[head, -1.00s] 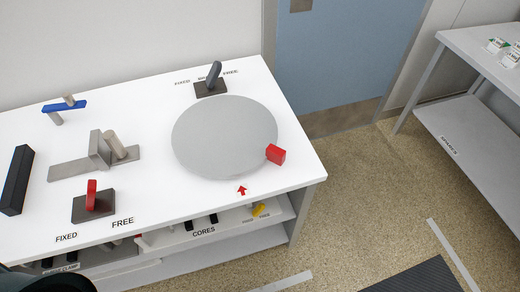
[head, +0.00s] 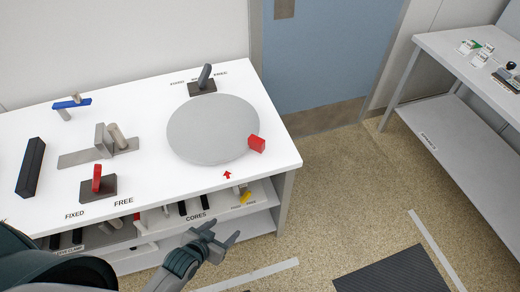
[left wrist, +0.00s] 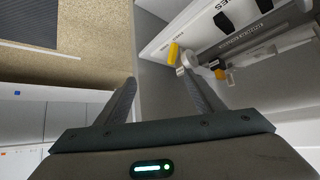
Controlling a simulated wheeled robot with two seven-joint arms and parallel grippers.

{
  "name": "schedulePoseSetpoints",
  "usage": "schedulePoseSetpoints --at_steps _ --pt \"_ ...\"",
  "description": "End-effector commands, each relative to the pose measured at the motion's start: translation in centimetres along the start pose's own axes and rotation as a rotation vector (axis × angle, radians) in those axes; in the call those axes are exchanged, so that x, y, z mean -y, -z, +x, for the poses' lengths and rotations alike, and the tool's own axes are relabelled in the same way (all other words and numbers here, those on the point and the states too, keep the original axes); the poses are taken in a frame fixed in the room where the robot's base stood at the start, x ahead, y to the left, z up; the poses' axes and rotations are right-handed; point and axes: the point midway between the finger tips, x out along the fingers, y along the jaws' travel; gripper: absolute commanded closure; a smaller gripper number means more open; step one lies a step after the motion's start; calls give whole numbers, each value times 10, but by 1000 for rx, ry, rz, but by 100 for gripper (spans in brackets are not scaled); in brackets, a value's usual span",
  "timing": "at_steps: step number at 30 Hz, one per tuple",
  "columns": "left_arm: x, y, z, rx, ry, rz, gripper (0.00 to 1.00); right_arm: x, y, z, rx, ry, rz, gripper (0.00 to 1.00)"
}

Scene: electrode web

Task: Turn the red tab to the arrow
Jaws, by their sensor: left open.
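The red tab (head: 257,144) is a small red block on the right front rim of the grey round disc (head: 213,130), which lies flat on the white table. The red arrow (head: 227,174) is printed on the tabletop in front of the disc, to the left of the tab and nearer the table's front edge. My left gripper (head: 222,237) is open and empty, in front of the table and below its top, apart from the tab. Its two spread fingers (left wrist: 160,95) also show in the left wrist view. My right gripper is not in view.
A black-handled lever (head: 205,78) stands behind the disc. A red lever (head: 97,178), a grey bracket (head: 100,150), a blue piece (head: 72,103) and a black bar (head: 31,167) occupy the table's left. The lower shelf holds cores and a yellow piece (head: 245,197). Another table (head: 440,80) stands at right.

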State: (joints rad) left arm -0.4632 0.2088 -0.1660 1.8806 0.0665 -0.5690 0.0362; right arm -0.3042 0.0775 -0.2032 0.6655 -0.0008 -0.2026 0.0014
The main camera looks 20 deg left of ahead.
Motion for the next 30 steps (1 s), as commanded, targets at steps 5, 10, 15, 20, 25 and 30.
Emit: schedulePoseSetpoints --at_steps 5,10,15,20,25,30 --pt "5 48 -21 -109 -11 8 38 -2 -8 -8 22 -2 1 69" --pt "10 74 -25 -217 -22 12 38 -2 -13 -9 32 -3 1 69" --pt "16 101 -32 -332 -36 14 38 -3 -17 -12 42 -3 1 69" --pt "23 132 -45 -472 -54 17 38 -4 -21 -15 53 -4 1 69" --pt "34 156 -56 -631 -73 18 38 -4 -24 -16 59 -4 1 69" --pt "42 165 -62 -726 -82 15 38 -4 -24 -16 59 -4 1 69"
